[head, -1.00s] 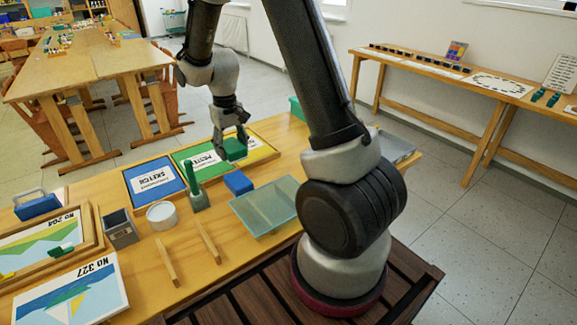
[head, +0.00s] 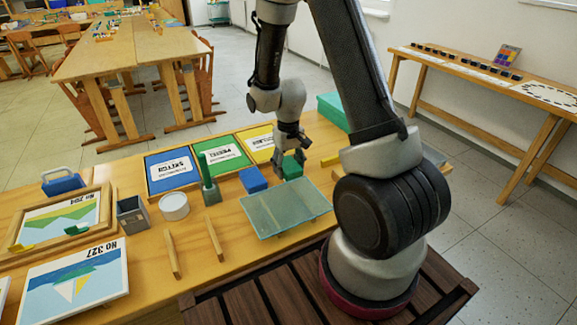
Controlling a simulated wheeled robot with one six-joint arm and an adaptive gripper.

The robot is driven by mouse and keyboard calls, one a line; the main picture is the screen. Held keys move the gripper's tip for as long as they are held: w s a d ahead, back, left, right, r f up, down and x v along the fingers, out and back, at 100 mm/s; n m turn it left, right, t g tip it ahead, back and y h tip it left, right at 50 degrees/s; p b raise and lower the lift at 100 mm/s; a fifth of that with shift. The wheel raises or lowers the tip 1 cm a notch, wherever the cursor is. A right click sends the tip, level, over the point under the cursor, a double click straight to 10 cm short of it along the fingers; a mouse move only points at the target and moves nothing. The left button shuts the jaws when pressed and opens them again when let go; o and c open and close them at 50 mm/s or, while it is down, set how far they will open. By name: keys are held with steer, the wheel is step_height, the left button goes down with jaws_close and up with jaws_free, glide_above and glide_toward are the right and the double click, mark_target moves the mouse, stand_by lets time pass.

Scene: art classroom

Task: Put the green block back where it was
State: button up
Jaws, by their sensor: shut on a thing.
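The green block (head: 292,168) is between the fingers of my gripper (head: 289,150), which is shut on it. It is at the right of the blue block (head: 253,180), just behind the pale green translucent tray (head: 285,209) and in front of the yellow panel (head: 257,143). Whether the block touches the table top or hangs slightly above it, I cannot tell. The fingertips partly cover its upper part.
Blue (head: 172,171) and green (head: 221,154) labelled panels lie left of the yellow one. A green upright tool in a holder (head: 211,193), a white round tub (head: 174,206) and a grey cup (head: 132,215) stand nearby. Two wooden sticks (head: 214,238) lie in front.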

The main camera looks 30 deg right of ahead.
steer(key=o, duration=1)
steer(key=shift+f, duration=0.1)
step_height(320, 180, up, 12)
step_height(320, 180, up, 7)
steer(key=t, duration=0.1)
glide_above(288, 164)
steer(key=s, duration=0.3)
steer(key=s+r+t, duration=0.1)
steer(key=s+r, duration=0.3)
steer(key=s, duration=0.2)
steer(key=s+r+t, duration=0.1)
steer(key=s+r, duration=0.3)
steer(key=s, duration=0.2)
steer(key=s+d+r+t, duration=0.1)
steer(key=s+r, duration=0.3)
steer(key=s, duration=0.2)
steer(key=shift+s+d, duration=0.1)
steer(key=shift+s, duration=0.2)
